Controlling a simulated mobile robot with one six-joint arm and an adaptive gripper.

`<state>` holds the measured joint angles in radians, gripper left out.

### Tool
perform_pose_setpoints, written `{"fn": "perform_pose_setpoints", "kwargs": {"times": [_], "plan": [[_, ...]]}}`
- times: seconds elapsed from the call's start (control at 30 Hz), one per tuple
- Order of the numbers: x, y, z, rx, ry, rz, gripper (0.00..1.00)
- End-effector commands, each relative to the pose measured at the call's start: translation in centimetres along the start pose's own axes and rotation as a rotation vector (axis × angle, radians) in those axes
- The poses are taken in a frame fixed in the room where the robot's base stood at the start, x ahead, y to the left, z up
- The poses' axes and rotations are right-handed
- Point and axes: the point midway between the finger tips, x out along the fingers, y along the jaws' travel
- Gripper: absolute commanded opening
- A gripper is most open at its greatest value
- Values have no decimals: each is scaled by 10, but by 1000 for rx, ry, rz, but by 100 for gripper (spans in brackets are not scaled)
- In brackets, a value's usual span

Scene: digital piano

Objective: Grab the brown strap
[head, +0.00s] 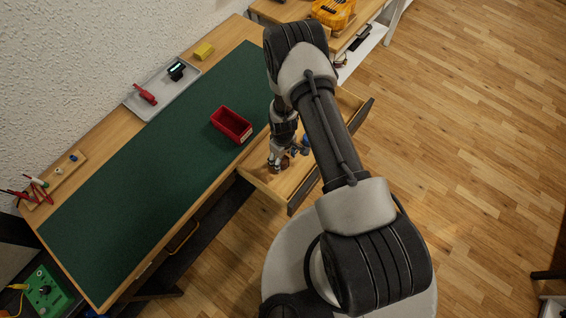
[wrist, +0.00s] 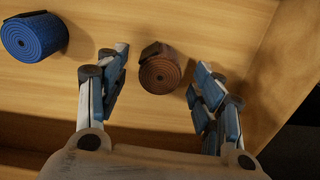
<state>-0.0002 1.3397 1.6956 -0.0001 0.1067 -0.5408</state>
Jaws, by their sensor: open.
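The brown strap (wrist: 160,70) is a rolled coil on the wooden floor of an open drawer (head: 253,172). In the wrist view it lies between and slightly beyond the fingertips of my gripper (wrist: 158,72). My gripper is open, with one finger on each side of the coil, and neither finger clearly touches it. In the head view my gripper (head: 280,163) points down into the drawer, and the brown strap is hard to make out there.
A blue rolled strap (wrist: 35,36) lies left of the brown one in the drawer. The drawer's wooden wall (wrist: 285,60) rises close on the right. A red bin (head: 231,125) stands on the green mat (head: 150,190) of the workbench above.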

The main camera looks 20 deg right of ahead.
Motion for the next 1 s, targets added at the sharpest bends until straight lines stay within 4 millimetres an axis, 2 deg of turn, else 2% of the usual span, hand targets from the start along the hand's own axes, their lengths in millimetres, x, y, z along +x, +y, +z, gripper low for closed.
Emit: {"fn": "perform_pose_setpoints", "kwargs": {"times": [0.03,0.13,0.37,1.0], "plan": [[12,-1,1,0,-2,-1,61],[24,0,0,1,0,1,61],[25,0,0,1,1,2,61],[24,0,0,0,1,2,19]]}}
